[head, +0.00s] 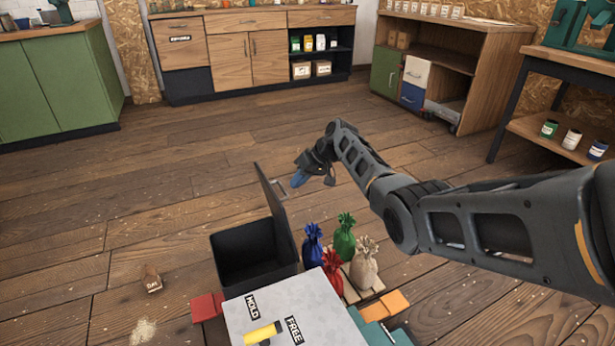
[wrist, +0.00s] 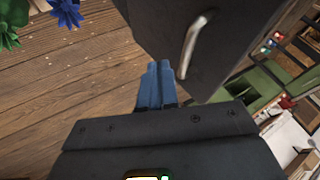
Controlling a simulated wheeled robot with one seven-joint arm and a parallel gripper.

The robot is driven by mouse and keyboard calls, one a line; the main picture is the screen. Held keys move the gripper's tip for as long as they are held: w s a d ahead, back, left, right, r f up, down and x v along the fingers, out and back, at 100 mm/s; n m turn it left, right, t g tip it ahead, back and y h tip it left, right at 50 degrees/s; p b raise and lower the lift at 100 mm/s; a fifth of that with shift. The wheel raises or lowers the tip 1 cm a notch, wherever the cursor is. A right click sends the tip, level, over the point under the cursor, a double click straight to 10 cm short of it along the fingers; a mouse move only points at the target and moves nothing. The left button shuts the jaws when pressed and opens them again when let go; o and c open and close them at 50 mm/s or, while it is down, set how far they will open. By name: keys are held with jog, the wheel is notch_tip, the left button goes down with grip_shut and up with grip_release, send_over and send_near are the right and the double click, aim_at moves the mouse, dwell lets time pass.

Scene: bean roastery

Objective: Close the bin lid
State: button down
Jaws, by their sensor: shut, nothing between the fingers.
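The black bin (head: 247,258) stands on the floor, low and left of centre in the head view, with its mouth open. Its dark lid (head: 272,205) stands up steeply on the bin's right side. My gripper (head: 299,179) is beyond and to the right of the lid's top edge, fingers shut and empty. In the wrist view the blue fingers (wrist: 157,84) are together, beside a dark panel (wrist: 170,22) with a metal handle (wrist: 195,44), which looks like the lid. I cannot tell whether the fingers touch it.
Blue (head: 313,246), green (head: 344,238), red (head: 332,272) and tan (head: 364,265) sacks stand close right of the bin. A grey-topped block (head: 285,309) with labels is in front. A small brown item (head: 151,279) lies on the floor at left. Open wooden floor spreads behind the bin.

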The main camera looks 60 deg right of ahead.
aim_at(282, 188)
jog(key=shift+w+a, duration=0.45)
jog(key=shift+a, duration=0.4)
jog(key=shift+w+a, duration=0.4)
jog(key=shift+a, duration=0.45)
jog(key=shift+w+a, duration=0.1)
